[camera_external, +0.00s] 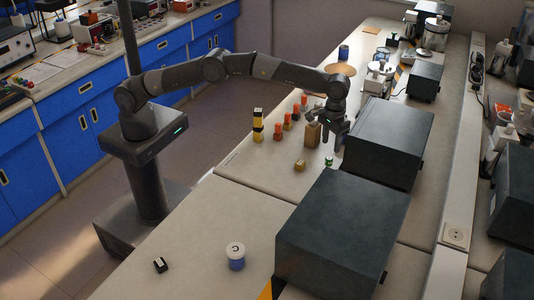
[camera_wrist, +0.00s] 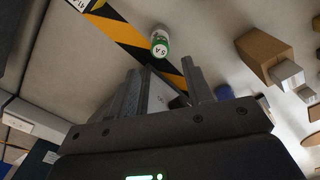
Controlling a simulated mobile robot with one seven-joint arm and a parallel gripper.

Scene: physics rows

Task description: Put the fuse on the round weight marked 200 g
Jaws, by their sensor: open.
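The fuse is likely the small green and white cylinder marked 5 A (camera_wrist: 160,43) in the wrist view, beyond my fingertips. It also shows as a small green cylinder (camera_external: 329,162) on the bench in the external view, below and just in front of my gripper. My gripper (camera_external: 329,138) points down over the bench beside the dark box. In the wrist view my gripper (camera_wrist: 166,82) has its fingers apart, and the fuse is not between them. I cannot make out a round weight marked 200 g; no such marking is readable.
Two large dark boxes (camera_external: 345,235) (camera_external: 388,140) stand at the right. A wooden block (camera_external: 313,135), a small brass-coloured block (camera_external: 299,165), a yellow and black stack (camera_external: 258,125) and several orange-topped pieces (camera_external: 277,131) stand nearby. A white and blue jar (camera_external: 236,256) stands in front. The front-left bench is mostly clear.

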